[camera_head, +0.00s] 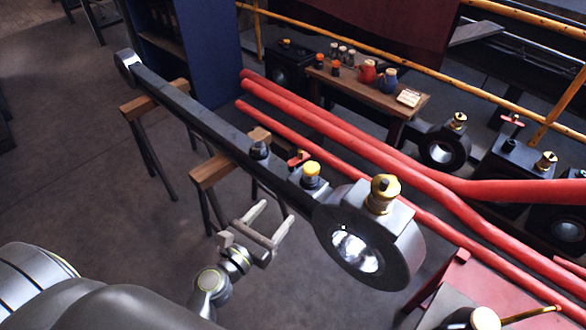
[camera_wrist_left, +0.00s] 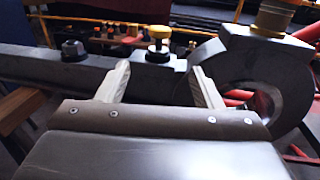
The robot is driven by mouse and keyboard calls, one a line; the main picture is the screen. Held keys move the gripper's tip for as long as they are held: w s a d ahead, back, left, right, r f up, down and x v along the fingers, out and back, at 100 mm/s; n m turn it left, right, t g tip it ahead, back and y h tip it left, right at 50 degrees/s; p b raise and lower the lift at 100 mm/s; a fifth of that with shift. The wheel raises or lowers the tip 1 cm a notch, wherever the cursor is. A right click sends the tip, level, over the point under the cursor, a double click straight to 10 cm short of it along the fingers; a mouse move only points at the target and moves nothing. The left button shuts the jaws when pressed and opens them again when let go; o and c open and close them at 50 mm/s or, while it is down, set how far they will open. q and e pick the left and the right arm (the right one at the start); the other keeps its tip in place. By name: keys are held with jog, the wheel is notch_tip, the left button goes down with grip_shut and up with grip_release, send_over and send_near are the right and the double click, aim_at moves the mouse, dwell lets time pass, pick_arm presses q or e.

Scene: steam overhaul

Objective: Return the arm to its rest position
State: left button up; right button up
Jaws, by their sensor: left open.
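My left gripper (camera_head: 268,219) is open and empty. It is in front of a long dark connecting rod (camera_head: 200,118) and apart from it in the head view. In the left wrist view, the gripper's two fingers (camera_wrist_left: 160,82) point toward the rod (camera_wrist_left: 35,62), either side of a yellow-capped fitting (camera_wrist_left: 159,36). The rod's big end (camera_head: 402,238) has a bright bore and a brass cup (camera_head: 382,194) on top. My right gripper is not in view.
The rod lies across wooden trestles (camera_head: 215,170). Red pipes (camera_head: 400,177) run behind it. A wooden table (camera_head: 390,100) with small jars and oil cans stands farther back. A red bench (camera_head: 470,275) is at the lower right. Open floor (camera_head: 75,150) lies to the left.

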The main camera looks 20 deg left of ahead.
pick_arm(q)
jog(key=shift+f, duration=0.1)
jog(key=s+a+f+m+g+y+p, duration=0.1)
jog(key=s+f+m+g+p, duration=0.25)
jog(key=f, duration=0.55)
jog(key=s+a+f+m+g, duration=0.1)
jog(key=s+f+m+g, duration=0.25)
jog(key=f+m, duration=0.4)
jog(key=s+a+f+m+g+y+p, duration=0.15)
jog(key=s+f+m, duration=0.3)
jog(key=f, duration=0.55)
jog(key=s+a+f+m+g+p, duration=0.1)
jog(key=s+a+f+m+g, duration=0.1)
jog(key=s+m, duration=0.4)
jog(key=s+a+f+m+g+y+p, duration=0.1)
jog(key=s+a+f+m+g, duration=0.1)
jog(key=s+f+m, duration=0.3)
jog(key=s+a+f+m+g+y+p, duration=0.1)
jog(key=s+a+f+m+g, duration=0.1)
jog(key=s+f+m+g, duration=0.2)
jog(key=s+m, duration=0.3)
jog(key=s, duration=0.5)
